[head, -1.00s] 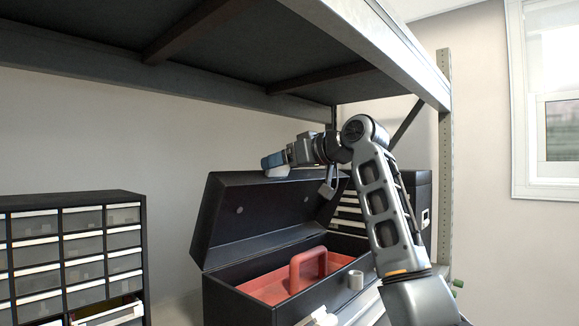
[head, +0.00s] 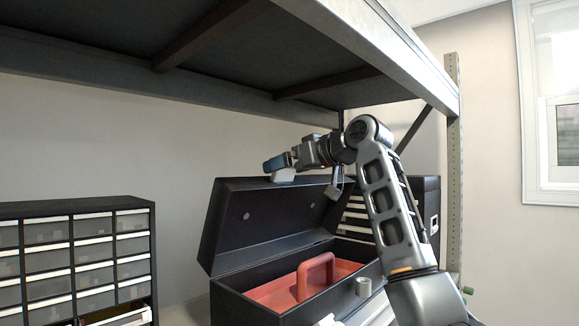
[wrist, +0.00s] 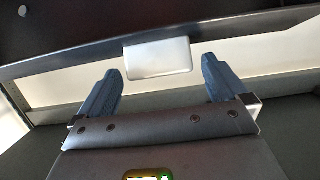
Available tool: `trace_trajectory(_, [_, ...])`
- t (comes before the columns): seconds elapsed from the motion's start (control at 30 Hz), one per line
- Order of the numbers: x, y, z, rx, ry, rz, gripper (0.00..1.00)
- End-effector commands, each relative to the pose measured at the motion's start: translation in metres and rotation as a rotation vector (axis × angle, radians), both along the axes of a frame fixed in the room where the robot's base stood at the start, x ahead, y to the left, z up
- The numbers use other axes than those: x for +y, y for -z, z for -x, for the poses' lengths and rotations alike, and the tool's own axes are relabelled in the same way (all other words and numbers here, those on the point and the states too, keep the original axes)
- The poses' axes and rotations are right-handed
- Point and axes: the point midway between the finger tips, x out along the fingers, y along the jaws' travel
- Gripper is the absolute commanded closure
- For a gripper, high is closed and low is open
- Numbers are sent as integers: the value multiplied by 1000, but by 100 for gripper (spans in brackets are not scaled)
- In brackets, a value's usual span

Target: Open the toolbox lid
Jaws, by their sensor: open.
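The black toolbox (head: 290,300) stands on the shelf with its lid (head: 262,228) raised and tilted back, so the inside shows. A red tray with a red handle (head: 316,268) sits in the toolbox. My gripper (head: 278,163) is at the top edge of the lid, near its middle. In the wrist view my gripper (wrist: 163,85) has its two blue fingers spread wide with nothing between them. A white block (wrist: 158,58) shows just beyond the fingertips, at the lid's edge. Whether a finger touches the lid cannot be told.
A drawer cabinet (head: 75,255) stands at the left. Another dark cabinet with pale drawers (head: 425,205) is behind my arm. The upper shelf (head: 250,70) hangs close above my arm. A rack post (head: 453,170) stands at the right.

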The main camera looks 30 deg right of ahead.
Motion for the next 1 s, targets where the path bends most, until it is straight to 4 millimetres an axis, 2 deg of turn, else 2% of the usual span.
trace_trajectory(0.23, [-3, 0, 9, -1, 1, 1, 0])
trace_trajectory(0.63, [-22, -15, 64, -1, 2, 0, 0])
trace_trajectory(0.8, [-23, -18, 72, 0, 0, 0, 0])
trace_trajectory(1.0, [-24, -19, 72, 1, 0, 0, 0])
